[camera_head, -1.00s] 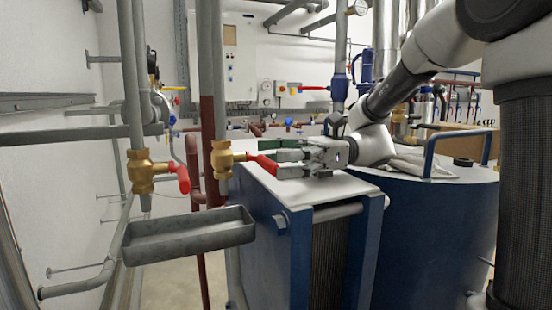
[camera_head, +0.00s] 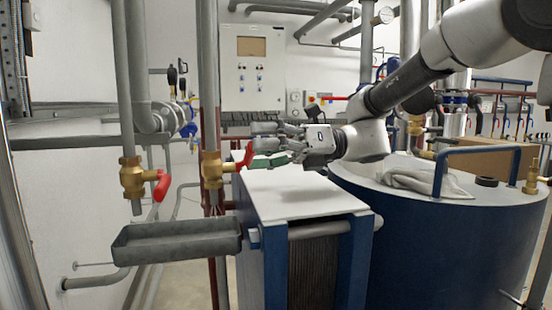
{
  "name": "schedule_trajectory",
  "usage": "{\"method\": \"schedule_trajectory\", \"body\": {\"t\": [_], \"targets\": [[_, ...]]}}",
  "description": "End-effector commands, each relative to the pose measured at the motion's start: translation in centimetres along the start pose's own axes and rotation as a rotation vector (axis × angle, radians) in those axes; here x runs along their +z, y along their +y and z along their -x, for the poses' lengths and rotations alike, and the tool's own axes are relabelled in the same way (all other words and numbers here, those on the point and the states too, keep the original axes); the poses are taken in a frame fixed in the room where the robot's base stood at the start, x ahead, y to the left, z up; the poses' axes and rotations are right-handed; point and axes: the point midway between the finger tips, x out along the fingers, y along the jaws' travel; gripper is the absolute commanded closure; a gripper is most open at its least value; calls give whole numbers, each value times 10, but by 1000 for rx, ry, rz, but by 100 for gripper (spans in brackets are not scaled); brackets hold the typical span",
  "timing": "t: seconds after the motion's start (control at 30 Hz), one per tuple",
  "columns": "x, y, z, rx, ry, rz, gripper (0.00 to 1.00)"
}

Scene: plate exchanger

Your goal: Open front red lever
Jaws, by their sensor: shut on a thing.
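Two brass valves hang on vertical grey pipes at the left. The right-hand brass valve (camera_head: 213,168) has a red lever (camera_head: 246,156) that slants up to the right. My gripper (camera_head: 257,147) reaches in from the right above the white-topped unit, its fingers pointing left. It is shut on this red lever near the fingertips, which hide part of it. A green pad shows on the lower finger. The left-hand brass valve (camera_head: 132,178) has its own red lever (camera_head: 162,186), drooping to the right, with nothing touching it.
A grey metal tray (camera_head: 178,240) sits below the valves. The white-topped blue plate exchanger (camera_head: 300,197) stands under my gripper. A blue tank (camera_head: 430,235) with a blue handle (camera_head: 480,152) is at the right. A control cabinet (camera_head: 252,68) is on the back wall.

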Motion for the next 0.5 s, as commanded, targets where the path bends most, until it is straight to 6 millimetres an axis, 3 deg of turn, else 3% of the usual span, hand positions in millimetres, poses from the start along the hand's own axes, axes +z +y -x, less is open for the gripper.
{"method": "schedule_trajectory", "body": {"t": [0.5], "targets": [[35, -7, -5, 18, 0, -429, 66]]}}
